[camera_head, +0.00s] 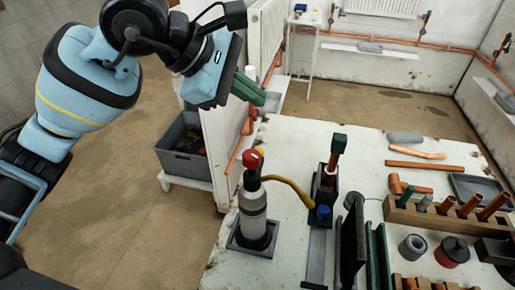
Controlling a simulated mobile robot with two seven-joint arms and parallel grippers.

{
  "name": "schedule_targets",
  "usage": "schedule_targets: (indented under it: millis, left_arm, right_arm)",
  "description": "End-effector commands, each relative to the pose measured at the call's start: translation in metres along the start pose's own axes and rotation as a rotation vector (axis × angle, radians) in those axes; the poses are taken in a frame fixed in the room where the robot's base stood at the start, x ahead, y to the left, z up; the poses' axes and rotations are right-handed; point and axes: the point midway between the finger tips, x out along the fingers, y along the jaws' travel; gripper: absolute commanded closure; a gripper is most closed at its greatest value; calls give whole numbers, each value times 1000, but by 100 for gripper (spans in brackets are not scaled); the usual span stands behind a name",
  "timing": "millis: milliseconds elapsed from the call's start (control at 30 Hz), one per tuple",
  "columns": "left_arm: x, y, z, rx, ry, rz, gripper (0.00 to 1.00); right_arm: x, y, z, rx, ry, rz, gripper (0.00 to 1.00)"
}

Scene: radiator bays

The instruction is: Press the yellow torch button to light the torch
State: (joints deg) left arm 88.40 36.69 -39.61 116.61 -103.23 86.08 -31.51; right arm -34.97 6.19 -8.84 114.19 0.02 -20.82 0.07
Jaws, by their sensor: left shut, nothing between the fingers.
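My left arm comes in from the upper left, and its gripper (250,91) is at the top centre, shut and empty, with green fingers. It is above and behind the gas bottle, apart from it. The grey gas bottle (252,212) stands upright in a square tray on the white bench, with a red knob (252,158) on top. A small yellow part (260,151) shows beside the knob; I cannot tell whether it is the button. A yellow hose (291,188) runs from the bottle to a black holder (323,189), where a green-topped copper-coloured piece (337,146) stands. No flame shows.
A blue knob (322,212) sits low by the holder. Dark upright plates (353,240) stand right of it. A wooden rack (430,216) with copper pipes, fittings and loose pipes fills the bench's right side. A grey crate (182,145) stands left of the bench, beside a white panel.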

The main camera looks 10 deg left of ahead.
Motion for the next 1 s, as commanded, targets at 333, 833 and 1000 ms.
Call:
schedule_targets:
  millis: [333, 833, 1000]
  left_arm:
    - [16, -11, -12, -4, -1, -5, 100]
    - [58, -42, -42, -4, 0, -5, 100]
    - [62, -45, -45, -2, -1, -2, 100]
  right_arm:
    - [6, 0, 16, 1, -25, -3, 60]
    - [27, -1, 46, 6, -64, -8, 60]
    - [29, -2, 48, 9, -67, -9, 60]
